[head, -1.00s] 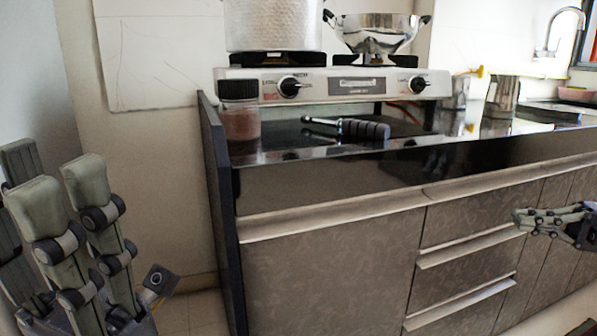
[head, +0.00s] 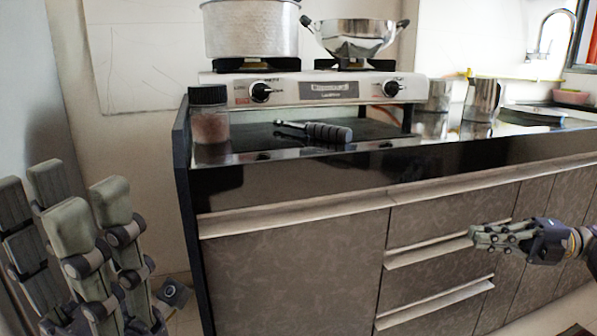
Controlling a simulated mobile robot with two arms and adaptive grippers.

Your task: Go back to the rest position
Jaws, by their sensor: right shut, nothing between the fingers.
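My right gripper (head: 484,238) is at the right side of the head view. It is in front of the drawers of the dark counter, below the countertop. Its fingers point left, lie together and hold nothing. My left gripper (head: 78,212) is large and close at the lower left. Its grey-green fingers point up and stand apart, with nothing seen between them. Its base is cut off by the bottom edge. Both grippers appear clear of the counter (head: 290,245).
A two-burner stove (head: 318,91) holds a large pot (head: 250,30) and a steel pan (head: 362,38). Metal jugs (head: 481,100) stand right, near the sink tap (head: 545,46).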

